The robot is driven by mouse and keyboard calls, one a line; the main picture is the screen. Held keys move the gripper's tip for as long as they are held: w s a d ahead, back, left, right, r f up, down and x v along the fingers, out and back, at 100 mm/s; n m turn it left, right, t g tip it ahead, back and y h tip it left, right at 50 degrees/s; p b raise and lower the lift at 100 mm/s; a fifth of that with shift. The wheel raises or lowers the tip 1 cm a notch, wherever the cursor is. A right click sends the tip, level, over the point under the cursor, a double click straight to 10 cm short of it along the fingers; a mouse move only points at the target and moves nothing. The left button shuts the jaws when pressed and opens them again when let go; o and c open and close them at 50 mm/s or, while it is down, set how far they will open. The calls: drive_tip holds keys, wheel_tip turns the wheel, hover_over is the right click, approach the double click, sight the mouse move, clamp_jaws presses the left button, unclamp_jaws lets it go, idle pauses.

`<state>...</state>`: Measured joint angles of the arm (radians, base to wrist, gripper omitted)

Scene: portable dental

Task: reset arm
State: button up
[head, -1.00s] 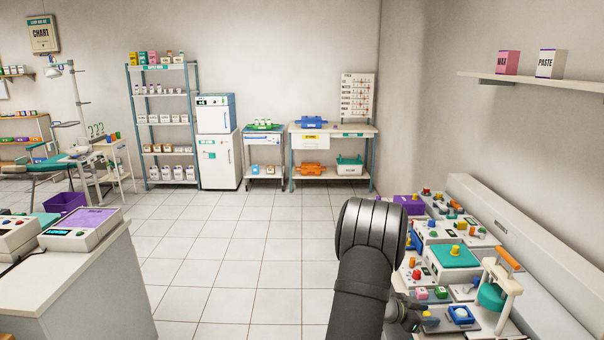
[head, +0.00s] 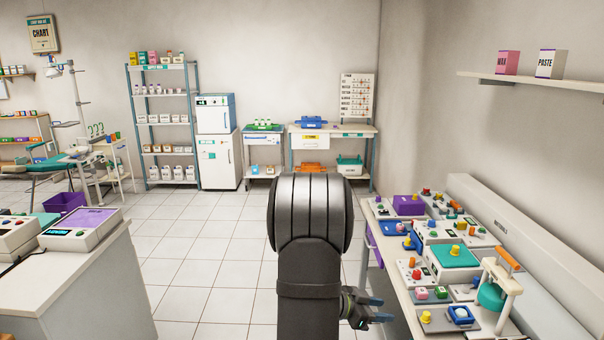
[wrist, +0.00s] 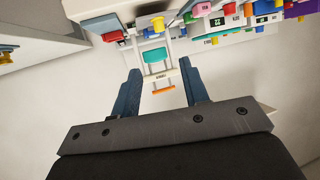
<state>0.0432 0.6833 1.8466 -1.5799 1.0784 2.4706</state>
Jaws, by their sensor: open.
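My gripper (head: 378,309) is off the left edge of the right-hand workbench (head: 402,296) in the head view, at the lower middle. My arm stands in the middle of the picture. In the wrist view my gripper (wrist: 161,92) has its two blue-grey fingers apart with nothing between them. Beyond the fingertips, the wrist view shows a white stand with a teal part (wrist: 155,56) and an orange bar (wrist: 163,89), apart from the fingers. The same stand (head: 492,294) shows on the workbench in the head view.
The workbench holds several trays and a teal-topped box (head: 455,256). A purple box (head: 409,205) sits at its far end. A white counter (head: 85,262) stands at left. Tiled floor (head: 205,258) between them is clear. A wall shelf (head: 535,83) holds two boxes.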

sight(425, 313)
drive_tip(key=x, duration=1.7)
drive_tip(key=shift+s+f, duration=0.1)
drive_tip(key=shift+f, duration=0.1)
drive_tip(key=d, duration=0.4)
drive_tip(key=shift+d, duration=0.3)
drive_tip(key=shift+a, duration=0.55)
drive_tip(key=a, duration=0.4)
drive_tip(key=shift+a+r, duration=0.15)
drive_tip(key=shift+r, duration=0.05)
drive_tip(key=v, duration=1.4)
drive_tip(key=shift+r, duration=0.2)
drive_tip(key=shift+a, duration=0.15)
